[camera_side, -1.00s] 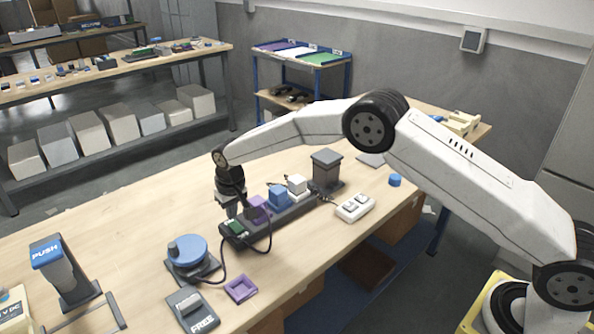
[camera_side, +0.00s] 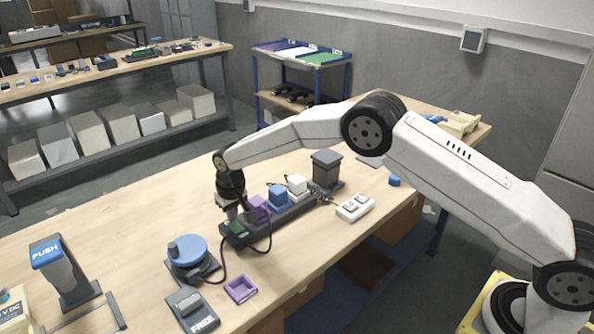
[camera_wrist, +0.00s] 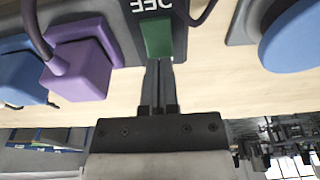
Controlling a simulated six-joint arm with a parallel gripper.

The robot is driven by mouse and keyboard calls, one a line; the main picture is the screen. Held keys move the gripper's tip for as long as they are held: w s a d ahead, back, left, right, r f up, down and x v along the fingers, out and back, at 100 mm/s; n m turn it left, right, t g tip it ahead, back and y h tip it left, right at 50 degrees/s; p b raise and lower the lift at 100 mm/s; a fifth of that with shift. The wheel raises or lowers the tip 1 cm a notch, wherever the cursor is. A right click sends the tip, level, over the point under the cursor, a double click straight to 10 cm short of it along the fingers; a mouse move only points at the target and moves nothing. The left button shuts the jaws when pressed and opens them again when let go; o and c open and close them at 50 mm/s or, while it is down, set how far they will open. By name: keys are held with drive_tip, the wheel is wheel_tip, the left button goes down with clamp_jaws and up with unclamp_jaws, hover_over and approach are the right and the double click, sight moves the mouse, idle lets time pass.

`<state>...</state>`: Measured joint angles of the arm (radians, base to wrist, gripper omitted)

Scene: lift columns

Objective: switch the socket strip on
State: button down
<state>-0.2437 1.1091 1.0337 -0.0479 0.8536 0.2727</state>
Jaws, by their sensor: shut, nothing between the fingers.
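The dark socket strip (camera_side: 284,220) lies on the wooden bench, with a purple plug (camera_side: 259,206), a blue plug (camera_side: 278,197) and a white plug (camera_side: 297,185) in a row on it. A green switch (camera_side: 237,228) is at its near left end; it also shows in the wrist view (camera_wrist: 156,38), beside white lettering. My gripper (camera_wrist: 160,68) is shut and empty, its fingertips at the edge of the green switch. I cannot tell whether they touch it. In the side view my gripper (camera_side: 232,212) points down just behind the strip's left end, partly hiding it.
A blue round knob (camera_side: 187,252), a grey pedal (camera_side: 193,309) and a purple square frame (camera_side: 240,289) stand left and in front. A black cable loops by the strip. A white two-button box (camera_side: 355,207) and a grey block (camera_side: 327,169) are right. Bench behind the gripper is clear.

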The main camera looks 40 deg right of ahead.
sight(236, 224)
drive_tip(key=shift+f, duration=0.65)
idle(0.5)
drive_tip(key=shift+r, duration=3.55)
drive_tip(key=shift+s+d, duration=0.1)
drive_tip(key=shift+s+d+r, duration=0.1)
drive_tip(key=shift+d+r, duration=0.05)
drive_tip(key=shift+r, duration=0.05)
drive_tip(key=s+d+r, duration=0.1)
drive_tip(key=s+d, duration=0.3)
drive_tip(key=s, duration=0.6)
drive_tip(key=s+d+r, duration=0.1)
drive_tip(key=s+d, duration=0.4)
drive_tip(key=s, duration=0.6)
drive_tip(key=s+d+r, duration=0.1)
drive_tip(key=s+d, duration=0.4)
drive_tip(key=s, duration=0.6)
drive_tip(key=shift+s+t, duration=0.2)
drive_tip(key=shift+t, duration=0.2)
